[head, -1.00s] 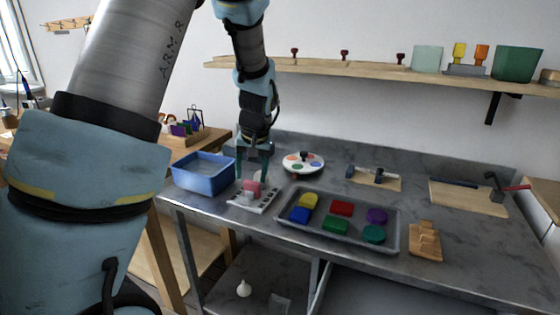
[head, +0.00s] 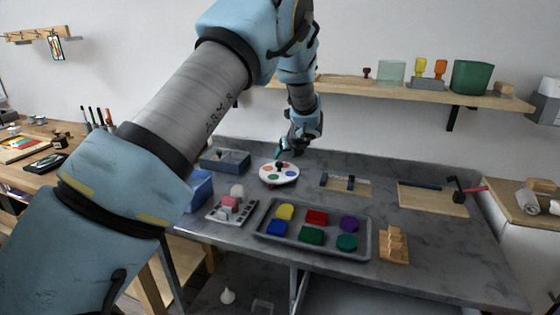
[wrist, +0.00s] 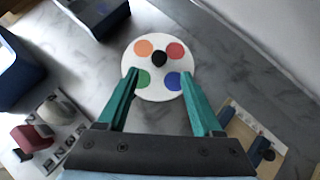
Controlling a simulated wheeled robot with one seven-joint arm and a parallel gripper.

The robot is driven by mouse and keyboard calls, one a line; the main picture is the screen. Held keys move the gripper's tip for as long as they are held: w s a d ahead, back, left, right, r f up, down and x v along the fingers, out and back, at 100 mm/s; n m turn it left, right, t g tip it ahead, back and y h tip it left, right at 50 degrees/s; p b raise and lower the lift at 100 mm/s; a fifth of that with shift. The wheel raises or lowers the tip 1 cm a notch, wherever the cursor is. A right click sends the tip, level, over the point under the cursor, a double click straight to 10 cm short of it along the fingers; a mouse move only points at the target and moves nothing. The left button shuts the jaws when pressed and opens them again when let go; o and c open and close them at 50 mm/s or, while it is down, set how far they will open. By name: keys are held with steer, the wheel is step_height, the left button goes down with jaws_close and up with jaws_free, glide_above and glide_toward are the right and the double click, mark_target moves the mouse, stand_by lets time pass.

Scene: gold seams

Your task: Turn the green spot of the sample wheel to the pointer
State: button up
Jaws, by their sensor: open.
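The sample wheel is a white disc (head: 268,179) on the bench; it also shows in the wrist view (wrist: 160,87). It has a black hub (wrist: 158,59) and orange, red, blue and green spots. The green spot (wrist: 143,79) is at its lower left in the wrist view, close beside my left finger. My gripper (wrist: 159,77) is open and empty, its green fingers reaching over the wheel's near part; contact cannot be told. In the head view my gripper (head: 287,152) is just above the wheel's far side. I cannot make out the pointer.
A grey tray of coloured blocks (head: 262,232) lies in front of the wheel. A blue bin (head: 200,190) and a white rack with a pink block (head: 230,203) stand at left. A board with a dark tool (head: 345,184) lies at right. Bare bench surrounds the wheel.

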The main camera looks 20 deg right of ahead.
mark_target(279, 163)
steer(key=p+x, duration=0.2)
steer(key=x, duration=0.6)
steer(key=shift+w+f, duration=0.15)
steer(key=shift+f, duration=0.1)
steer(key=shift+c, duration=0.2)
jaws_close()
stand_by(0.9)
